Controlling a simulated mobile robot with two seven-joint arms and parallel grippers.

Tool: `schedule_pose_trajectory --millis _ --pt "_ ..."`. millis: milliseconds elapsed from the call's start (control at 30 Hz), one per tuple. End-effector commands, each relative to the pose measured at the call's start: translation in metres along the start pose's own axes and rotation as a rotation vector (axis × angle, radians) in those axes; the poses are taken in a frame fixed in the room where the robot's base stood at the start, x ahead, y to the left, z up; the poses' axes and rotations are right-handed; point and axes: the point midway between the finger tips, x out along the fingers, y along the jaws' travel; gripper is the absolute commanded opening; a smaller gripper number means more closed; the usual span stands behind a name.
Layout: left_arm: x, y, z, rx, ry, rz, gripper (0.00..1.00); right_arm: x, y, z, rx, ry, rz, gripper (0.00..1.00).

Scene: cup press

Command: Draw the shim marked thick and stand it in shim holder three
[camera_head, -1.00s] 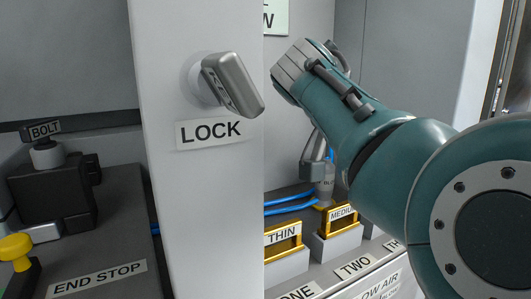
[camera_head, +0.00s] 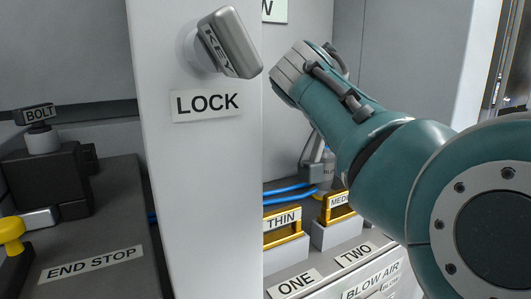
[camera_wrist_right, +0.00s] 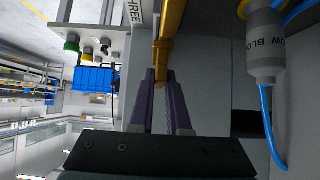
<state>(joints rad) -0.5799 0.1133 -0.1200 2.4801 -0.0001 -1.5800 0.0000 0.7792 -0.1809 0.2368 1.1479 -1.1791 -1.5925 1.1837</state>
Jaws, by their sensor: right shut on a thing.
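In the right wrist view my right gripper (camera_wrist_right: 162,92) is shut on a yellow shim (camera_wrist_right: 172,28), which extends away from the fingertips towards the top of the picture. No mark on this shim can be read. A label reading THREE (camera_wrist_right: 133,12) is just left of it; whether the shim touches a holder cannot be told. In the head view the yellow THIN shim (camera_head: 283,221) stands behind label ONE (camera_head: 295,283), and the yellow MEDIUM shim (camera_head: 338,203) behind label TWO (camera_head: 354,255). My right arm hides holder three and my right gripper there. My left gripper is not in view.
A white post with a LOCK label (camera_head: 206,103) and grey handle (camera_head: 231,43) stands left of the shims. A blow-off bottle (camera_wrist_right: 264,48) with a blue hose is right of the held shim. A blue box (camera_wrist_right: 95,80) is at the left.

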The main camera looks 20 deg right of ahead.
Motion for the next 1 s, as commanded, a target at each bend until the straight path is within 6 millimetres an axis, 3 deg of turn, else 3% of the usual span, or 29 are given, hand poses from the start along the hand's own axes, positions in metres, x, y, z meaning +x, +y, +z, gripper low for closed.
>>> schedule_pose_trajectory --millis 967,1000 --pt "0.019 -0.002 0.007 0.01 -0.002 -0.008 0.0 0.015 0.0 0.019 0.002 0.003 -0.001 0.0" --pt "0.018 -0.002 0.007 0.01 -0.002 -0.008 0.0 0.015 0.0 0.018 0.002 0.003 -0.001 0.18"
